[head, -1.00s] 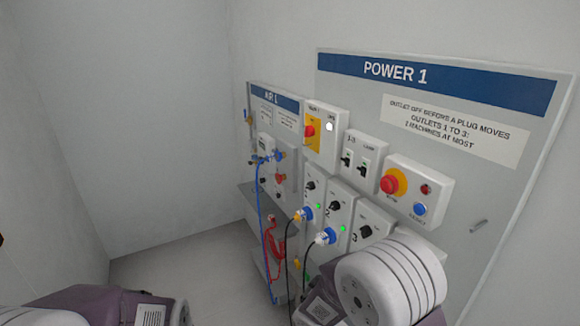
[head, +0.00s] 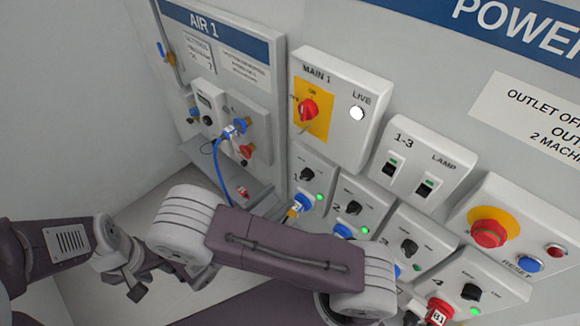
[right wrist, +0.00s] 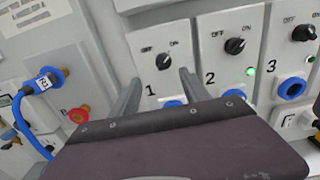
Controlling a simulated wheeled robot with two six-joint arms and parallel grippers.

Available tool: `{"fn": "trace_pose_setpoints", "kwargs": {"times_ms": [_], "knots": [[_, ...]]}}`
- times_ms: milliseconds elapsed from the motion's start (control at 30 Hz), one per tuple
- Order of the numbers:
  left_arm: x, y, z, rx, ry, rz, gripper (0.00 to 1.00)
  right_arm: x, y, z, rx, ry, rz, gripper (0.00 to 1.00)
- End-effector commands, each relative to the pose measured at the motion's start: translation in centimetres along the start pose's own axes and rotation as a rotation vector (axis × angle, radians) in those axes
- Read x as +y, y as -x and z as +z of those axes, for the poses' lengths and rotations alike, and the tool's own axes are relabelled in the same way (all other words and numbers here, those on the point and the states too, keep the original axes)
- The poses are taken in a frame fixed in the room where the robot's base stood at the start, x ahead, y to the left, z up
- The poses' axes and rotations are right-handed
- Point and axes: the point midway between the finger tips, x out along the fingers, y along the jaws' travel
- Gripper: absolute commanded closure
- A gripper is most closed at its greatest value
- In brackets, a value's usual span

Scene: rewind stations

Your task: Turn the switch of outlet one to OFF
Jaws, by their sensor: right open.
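Outlet one (head: 319,161) is a light grey box with a black switch knob (head: 307,174), a lit green lamp and a blue socket with a plug. In the right wrist view, the switch knob (right wrist: 164,61) sits under the OFF and ON marks, and its pointer seems turned toward ON. My right gripper (right wrist: 160,77) is open; its fingertips are below and to either side of the knob, apparently not touching it. In the head view its fingers are hidden behind my arm. My left arm is at the far left of the head view; its jaws cannot be made out.
Outlet two (right wrist: 212,76) is close on the right, with its own knob and lit lamp. MAIN 1 (head: 341,70) is above outlet one. A blue air hose (right wrist: 22,120) and red fitting (right wrist: 79,114) are on the left. A red stop button (head: 488,232) is at the right.

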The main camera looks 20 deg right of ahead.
Motion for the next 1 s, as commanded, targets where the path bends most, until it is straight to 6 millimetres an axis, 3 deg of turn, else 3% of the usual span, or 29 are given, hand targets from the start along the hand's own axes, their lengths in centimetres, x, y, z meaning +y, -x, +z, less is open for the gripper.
{"fn": "trace_pose_setpoints", "kwargs": {"times_ms": [400, 567, 800, 1000], "knots": [[0.1, 2.9, -0.3, 0.000, 0.000, 0.000, 0.64, -0.2, -7.6, 0.3, 0.001, 0.003, -0.007, 0.46], [0.1, 3.2, -0.3, 0.000, 0.000, 0.000, 0.64, -0.2, -8.9, 0.1, 0.002, 0.000, -0.005, 0.46], [0.1, 3.1, -0.3, 0.000, 0.000, 0.000, 0.64, -0.1, -9.0, -0.1, 0.003, -0.001, -0.003, 0.46], [0.1, 3.1, -0.3, 0.000, 0.000, 0.000, 0.64, -0.1, -9.0, -0.1, 0.003, -0.001, -0.004, 1.00]]}}
